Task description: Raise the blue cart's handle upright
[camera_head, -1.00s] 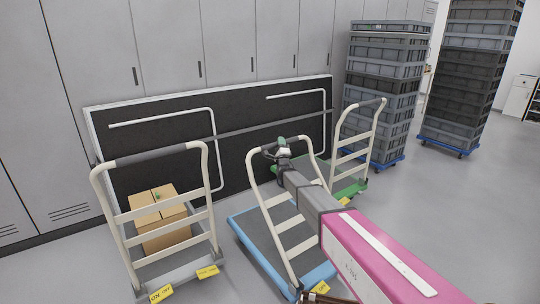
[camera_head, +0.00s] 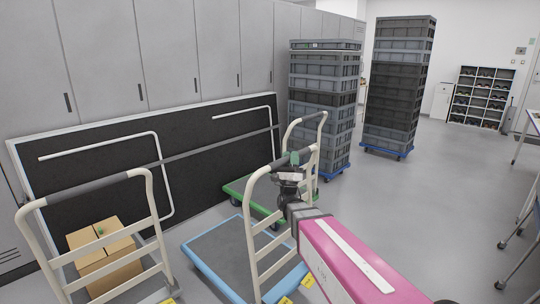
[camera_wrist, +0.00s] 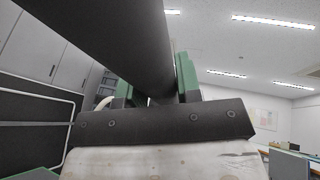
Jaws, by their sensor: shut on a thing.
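The blue cart (camera_head: 215,256) stands on the floor in the middle of the head view, its dark deck edged in blue. Its cream handle (camera_head: 252,240) rises from the deck's near right end and looks close to upright. My gripper (camera_head: 291,163) is at the top of this handle. In the wrist view, the green fingers (camera_wrist: 155,88) sit on either side of a dark grip bar (camera_wrist: 105,40), shut on it. The fingertips are partly hidden behind the bar.
A grey cart with a cardboard box (camera_head: 104,258) stands to the left. A green cart (camera_head: 258,200) stands just behind the blue one. Crate stacks (camera_head: 322,110) stand beyond, and a framed black panel (camera_head: 90,165) leans on the lockers.

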